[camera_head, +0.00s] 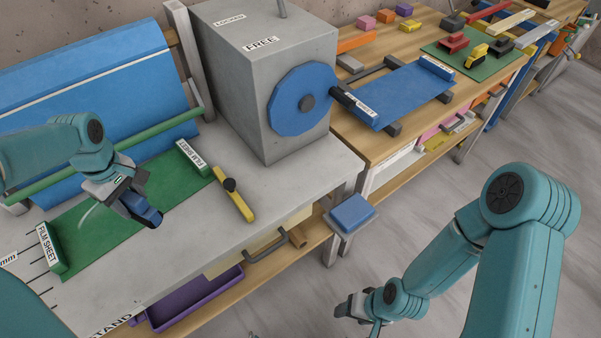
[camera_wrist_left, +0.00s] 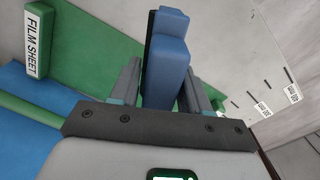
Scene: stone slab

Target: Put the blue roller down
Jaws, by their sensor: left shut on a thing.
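My left gripper (camera_head: 140,204) is shut on the blue roller (camera_head: 151,218), a small blue block-like piece, over the green film sheet (camera_head: 92,238) on the stone slab. In the left wrist view the blue roller (camera_wrist_left: 170,55) stands between the two fingers of my left gripper (camera_wrist_left: 163,85), with a dark strip along its left side. I cannot tell whether the roller touches the sheet or hangs just above it. My right gripper (camera_head: 352,306) is low at the bottom, away from the slab, and small; its jaws are unclear.
A yellow tool with a black knob (camera_head: 233,194) lies right of the sheet. White-labelled green blocks (camera_head: 193,157) stand at the sheet's ends. A grey machine with a blue wheel (camera_head: 303,99) stands behind. A blue roll (camera_head: 90,80) is at the back left. The front slab is mostly clear.

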